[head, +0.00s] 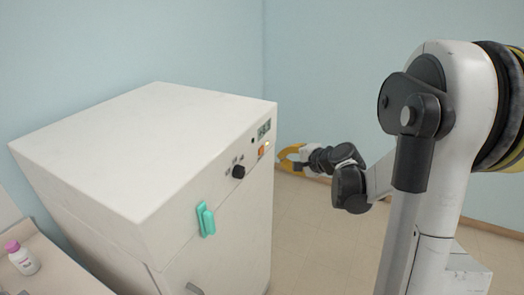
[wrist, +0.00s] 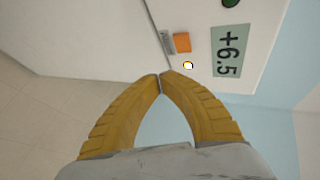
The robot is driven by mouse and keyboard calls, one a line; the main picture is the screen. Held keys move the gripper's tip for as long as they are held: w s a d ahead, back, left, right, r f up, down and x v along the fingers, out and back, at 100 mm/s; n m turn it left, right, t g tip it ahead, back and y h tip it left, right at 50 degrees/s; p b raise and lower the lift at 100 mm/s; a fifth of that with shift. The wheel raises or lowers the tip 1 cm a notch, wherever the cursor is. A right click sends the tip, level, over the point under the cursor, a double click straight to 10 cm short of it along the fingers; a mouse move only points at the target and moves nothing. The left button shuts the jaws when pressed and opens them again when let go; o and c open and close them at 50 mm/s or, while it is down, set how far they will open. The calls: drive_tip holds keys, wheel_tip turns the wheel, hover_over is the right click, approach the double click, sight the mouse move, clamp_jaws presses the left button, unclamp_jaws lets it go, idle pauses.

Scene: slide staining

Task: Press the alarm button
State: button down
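A white cabinet (head: 150,160) has a small control panel on its front, near the upper right corner. An orange button (head: 262,151) sits below the display; it also shows in the wrist view (wrist: 182,42), with a grey piece beside it. I cannot read any label marking it as the alarm. A small lit round lamp (wrist: 188,66) is close to it. My gripper (head: 280,157) is just in front of the panel, to the right of the button. In the wrist view its yellow fingertips (wrist: 161,75) meet, with nothing between them, and appear apart from the button.
A black knob (head: 238,172) and a teal handle (head: 206,220) stick out from the cabinet front. A bottle with a pink cap (head: 22,258) stands on a surface at left. The floor (head: 325,225) right of the cabinet is clear.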

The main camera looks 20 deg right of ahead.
sight(263, 154)
drive_tip(key=shift+w+a, duration=0.65)
drive_tip(key=shift+w, duration=0.2)
drive_tip(key=shift+w+a, duration=0.65)
drive_tip(key=shift+w, duration=0.2)
drive_tip(key=shift+w+a, duration=0.3)
drive_tip(key=shift+w, duration=0.05)
drive_tip(key=shift+w+a, duration=0.2)
drive_tip(key=shift+w, duration=0.05)
idle(0.9)
drive_tip(key=shift+s+b, duration=0.1)
drive_tip(key=shift+b, duration=0.2)
drive_tip(key=shift+s+d, duration=0.5)
drive_tip(key=shift+s, duration=0.05)
drive_tip(key=s+d, duration=0.1)
drive_tip(key=s, duration=0.1)
drive_tip(key=s+d, duration=0.2)
idle(0.4)
